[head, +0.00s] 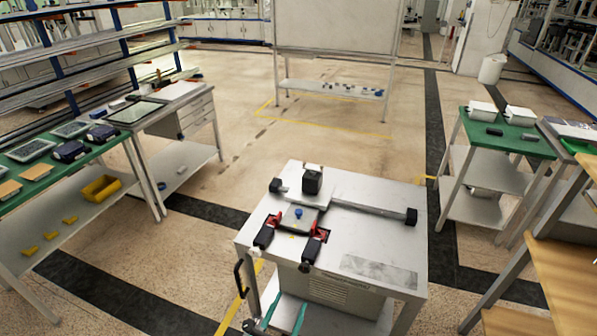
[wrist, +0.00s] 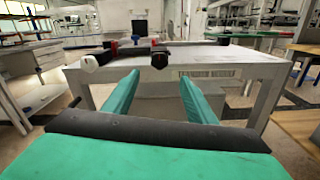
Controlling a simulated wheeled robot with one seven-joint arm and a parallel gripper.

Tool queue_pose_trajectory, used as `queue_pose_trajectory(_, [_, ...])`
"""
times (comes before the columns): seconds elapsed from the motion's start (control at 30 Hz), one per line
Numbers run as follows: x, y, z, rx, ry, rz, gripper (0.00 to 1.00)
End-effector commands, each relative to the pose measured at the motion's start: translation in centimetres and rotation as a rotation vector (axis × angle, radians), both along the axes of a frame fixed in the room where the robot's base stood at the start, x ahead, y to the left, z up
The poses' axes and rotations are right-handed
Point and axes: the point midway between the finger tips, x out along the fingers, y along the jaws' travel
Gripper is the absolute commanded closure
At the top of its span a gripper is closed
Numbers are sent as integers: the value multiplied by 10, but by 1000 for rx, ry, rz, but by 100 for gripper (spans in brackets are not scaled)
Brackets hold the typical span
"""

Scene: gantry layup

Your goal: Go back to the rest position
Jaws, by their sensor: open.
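My gripper (head: 285,313) shows at the bottom of the head view, low in front of the metal worktable (head: 382,248). Its two teal fingers are apart in the wrist view (wrist: 157,90), with nothing between them. The worktable (wrist: 225,61) stands straight ahead there, its top edge above the fingertips. On the tabletop in the head view are a fixture with red and black clamps (head: 318,237), a blue knob (head: 298,212) and a black block (head: 312,180).
A green-topped bench with trays and a yellow bin (head: 102,188) stands at the left. Another green-topped table (head: 512,142) with white containers and a wooden-topped bench (head: 565,265) stand at the right. The floor behind the worktable is open, with a whiteboard rack (head: 335,30) at the back.

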Motion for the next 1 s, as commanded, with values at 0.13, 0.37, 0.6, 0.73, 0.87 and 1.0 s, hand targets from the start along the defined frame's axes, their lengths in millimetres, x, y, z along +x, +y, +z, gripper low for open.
queue_pose_trajectory(0.13, [-10, -4, -11, 65, 13, 12, 48])
queue_pose_trajectory(0.37, [-75, -15, -59, 508, 61, 59, 48])
queue_pose_trajectory(0.6, [-159, -17, -81, 1111, 71, 39, 48])
queue_pose_trajectory(0.73, [-203, -17, -76, 1440, 47, -3, 48])
queue_pose_trajectory(0.87, [-243, -18, -60, 1766, -1, -60, 48])
queue_pose_trajectory(1.0, [-282, -21, -32, 2113, -86, -134, 48])
